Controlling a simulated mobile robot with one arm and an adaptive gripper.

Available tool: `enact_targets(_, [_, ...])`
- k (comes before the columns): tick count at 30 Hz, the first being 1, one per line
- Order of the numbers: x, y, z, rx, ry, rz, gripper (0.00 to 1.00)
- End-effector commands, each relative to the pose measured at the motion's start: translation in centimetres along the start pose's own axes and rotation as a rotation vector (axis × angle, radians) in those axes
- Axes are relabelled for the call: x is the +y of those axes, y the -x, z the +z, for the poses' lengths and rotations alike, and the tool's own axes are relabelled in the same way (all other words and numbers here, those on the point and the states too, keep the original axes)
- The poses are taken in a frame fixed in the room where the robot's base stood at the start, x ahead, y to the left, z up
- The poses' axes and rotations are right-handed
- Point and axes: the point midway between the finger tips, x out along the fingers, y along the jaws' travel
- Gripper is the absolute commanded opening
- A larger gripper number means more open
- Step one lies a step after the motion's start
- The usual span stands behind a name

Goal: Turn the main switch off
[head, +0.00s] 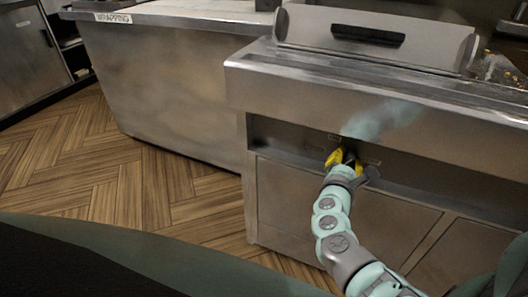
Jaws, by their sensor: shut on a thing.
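My gripper (345,161) is up against the recessed front panel (294,136) of the steel frying range, below its overhanging top edge. Its yellow fingers are closed on a small dark part at the panel, which looks like the main switch. The fingers hide most of this part, so I cannot tell which way it is turned. Small labels sit on the panel beside and above the gripper, too small to read.
The range (400,98) has a raised lid with a dark handle (368,35) on top and cabinet doors (300,200) below. To its left stands a steel counter (170,85) labelled "WRAPPING". The wooden floor (150,190) in front of the counter is clear.

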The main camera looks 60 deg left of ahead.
Motion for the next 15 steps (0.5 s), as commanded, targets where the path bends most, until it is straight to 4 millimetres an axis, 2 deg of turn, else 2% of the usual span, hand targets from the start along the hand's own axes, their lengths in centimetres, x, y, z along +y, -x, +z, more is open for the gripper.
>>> enact_targets(8, [-0.59, -0.02, -0.44, 0.000, -0.138, -0.006, 0.00])
enact_targets(15, [-0.76, -0.03, -0.57, -0.001, -0.352, -0.005, 0.00])
